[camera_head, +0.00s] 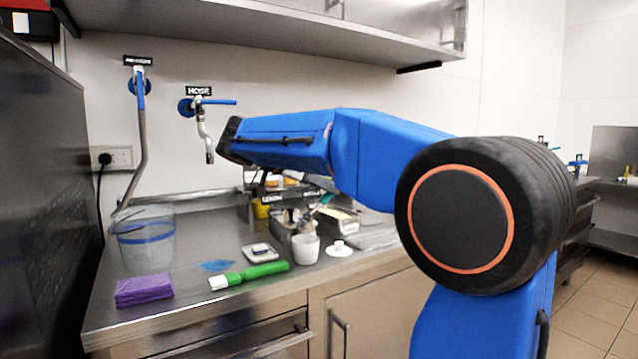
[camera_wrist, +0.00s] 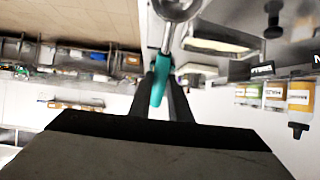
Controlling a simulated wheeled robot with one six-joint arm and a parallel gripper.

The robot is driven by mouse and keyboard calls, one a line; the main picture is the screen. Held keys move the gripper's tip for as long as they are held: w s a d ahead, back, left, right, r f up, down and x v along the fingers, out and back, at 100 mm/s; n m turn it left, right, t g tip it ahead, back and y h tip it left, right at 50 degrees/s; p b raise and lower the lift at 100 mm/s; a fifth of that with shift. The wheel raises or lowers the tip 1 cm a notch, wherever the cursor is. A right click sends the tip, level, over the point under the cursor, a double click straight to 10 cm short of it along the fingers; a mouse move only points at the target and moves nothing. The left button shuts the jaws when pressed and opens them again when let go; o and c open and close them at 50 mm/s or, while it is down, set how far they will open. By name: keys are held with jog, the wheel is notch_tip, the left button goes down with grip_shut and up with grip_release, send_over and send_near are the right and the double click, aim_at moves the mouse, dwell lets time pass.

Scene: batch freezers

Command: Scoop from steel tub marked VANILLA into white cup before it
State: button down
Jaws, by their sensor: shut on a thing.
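My gripper (camera_wrist: 162,76) is shut on a scoop with a teal handle (camera_wrist: 159,84) and a round steel bowl (camera_wrist: 176,8), cut off by the top edge of the wrist view. In the head view my blue arm reaches left over the counter, and I cannot make out the fingers. A white cup (camera_head: 305,249) stands upright on the counter, in front of a steel tub (camera_head: 282,234). Small dark labels stand behind the tubs; one seems to read LEMON, and I cannot surely read VANILLA. The tub's contents are hard to make out.
A steel shelf (camera_head: 270,30) hangs above.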

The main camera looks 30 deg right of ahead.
jog(key=d+y, duration=0.1)
jog(key=d+f+y, duration=0.1)
jog(key=shift+f+y, duration=0.25)
jog(key=shift+y, duration=0.05)
jog(key=shift+w+d+f+y, duration=0.1)
jog(key=shift+d+y, duration=0.2)
jog(key=shift+y, duration=0.35)
jog(key=shift+d+f+y, duration=0.15)
jog(key=shift+d+y, duration=0.15)
jog(key=shift+y, duration=0.3)
jog(key=shift+w+d+f+y, duration=0.1)
jog(key=shift+d+y, duration=0.2)
jog(key=shift+y, duration=0.35)
